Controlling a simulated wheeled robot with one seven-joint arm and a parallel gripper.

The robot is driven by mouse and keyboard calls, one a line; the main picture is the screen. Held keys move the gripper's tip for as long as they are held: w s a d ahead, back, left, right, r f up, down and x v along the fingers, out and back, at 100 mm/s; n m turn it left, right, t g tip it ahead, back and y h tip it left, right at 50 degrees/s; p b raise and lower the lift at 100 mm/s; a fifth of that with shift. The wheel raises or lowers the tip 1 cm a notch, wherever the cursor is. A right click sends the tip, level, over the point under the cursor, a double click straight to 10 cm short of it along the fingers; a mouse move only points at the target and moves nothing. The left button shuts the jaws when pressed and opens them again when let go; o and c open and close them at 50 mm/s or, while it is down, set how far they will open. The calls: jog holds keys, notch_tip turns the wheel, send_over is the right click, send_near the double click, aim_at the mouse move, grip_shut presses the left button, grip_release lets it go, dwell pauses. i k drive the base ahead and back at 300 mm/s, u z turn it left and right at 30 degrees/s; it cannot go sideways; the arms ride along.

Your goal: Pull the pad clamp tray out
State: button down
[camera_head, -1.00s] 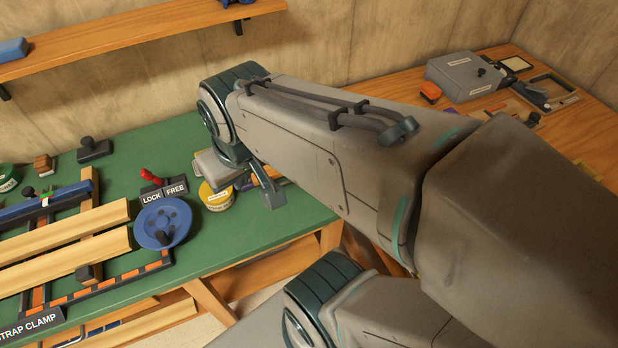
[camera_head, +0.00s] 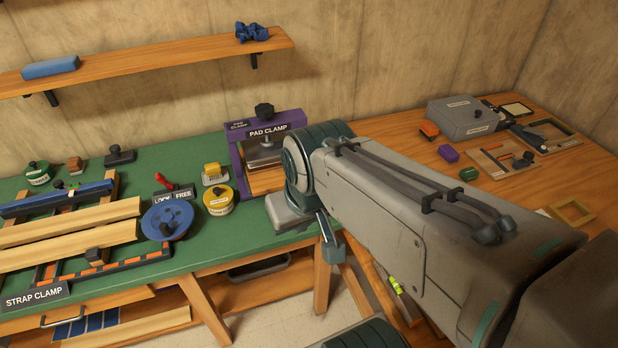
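The pad clamp (camera_head: 238,165) is a purple frame on the green bench, with a black knob and a grey metal pad. A wood-coloured tray or board (camera_head: 266,181) shows under the pad; its front right part is hidden by my arm. My gripper (camera_head: 331,241) hangs below my wrist, in front and to the right of the clamp in the picture, by the bench's front edge. One dark finger shows; whether it is open or shut cannot be seen. I see nothing held in it.
Left of the clamp stand a yellow tin (camera_head: 219,202), a blue hand wheel (camera_head: 167,219) and the strap clamp's long boards (camera_head: 70,232). A wooden side bench (camera_head: 400,150) at right holds a grey box (camera_head: 462,117) and small parts. A shelf (camera_head: 150,70) runs above.

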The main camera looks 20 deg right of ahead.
aim_at(265, 180)
jog(key=z, duration=0.15)
jog(key=i, duration=0.85)
